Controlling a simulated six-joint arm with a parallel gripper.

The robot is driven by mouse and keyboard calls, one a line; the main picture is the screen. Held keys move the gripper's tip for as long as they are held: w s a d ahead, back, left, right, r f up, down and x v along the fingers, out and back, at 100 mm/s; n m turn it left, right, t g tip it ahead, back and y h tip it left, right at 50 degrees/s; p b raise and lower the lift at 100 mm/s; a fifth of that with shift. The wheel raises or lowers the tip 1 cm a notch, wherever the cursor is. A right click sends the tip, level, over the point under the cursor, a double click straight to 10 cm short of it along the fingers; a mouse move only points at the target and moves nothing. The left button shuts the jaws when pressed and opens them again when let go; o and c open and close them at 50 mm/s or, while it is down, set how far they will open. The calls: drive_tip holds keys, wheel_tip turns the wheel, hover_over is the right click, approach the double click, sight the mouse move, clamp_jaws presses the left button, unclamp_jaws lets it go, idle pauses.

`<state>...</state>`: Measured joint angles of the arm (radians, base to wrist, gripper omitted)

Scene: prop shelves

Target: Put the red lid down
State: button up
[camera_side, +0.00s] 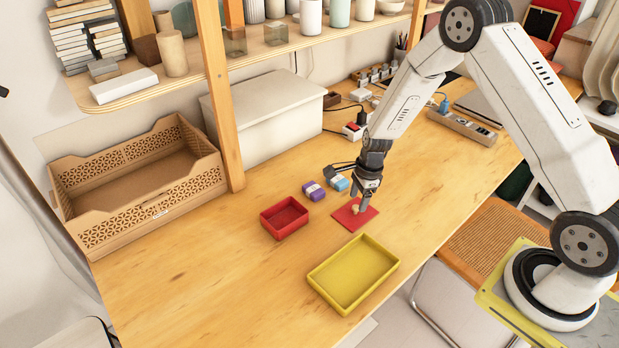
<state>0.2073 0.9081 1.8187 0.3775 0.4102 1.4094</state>
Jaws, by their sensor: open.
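The red lid (348,219) is a flat red square with a small pale knob (355,209) on top. It appears to lie flat on the wooden table, right of the open red box (284,217). My gripper (357,203) points down over the lid, its open fingers close around or beside the knob; I cannot tell whether they touch it. The gripper covers part of the lid's upper right side.
A yellow tray (325,292) stands in front of the lid. A brown crate (80,222), a white box (268,150) and a shelf post (228,150) stand farther back. The table's left front is clear.

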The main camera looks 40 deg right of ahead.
wheel_tip(320, 180, up, 10)
drive_tip(key=d, duration=0.1)
drive_tip(key=shift+s+d+f, duration=0.15)
drive_tip(key=shift+s, duration=0.15)
idle(0.7)
drive_tip(key=s+a+r+n+t, duration=0.1)
drive_tip(key=s+a+r+n, duration=0.3)
drive_tip(key=s+n, duration=0.3)
drive_tip(key=s+a+r+n+h, duration=0.1)
drive_tip(key=s+a+r+n, duration=0.2)
drive_tip(key=s+n, duration=0.4)
drive_tip(key=r+n, duration=0.1)
drive_tip(key=n, duration=0.7)
drive_tip(key=shift+s+a+t+h, duration=0.3)
drive_tip(key=shift+a+t, duration=0.1)
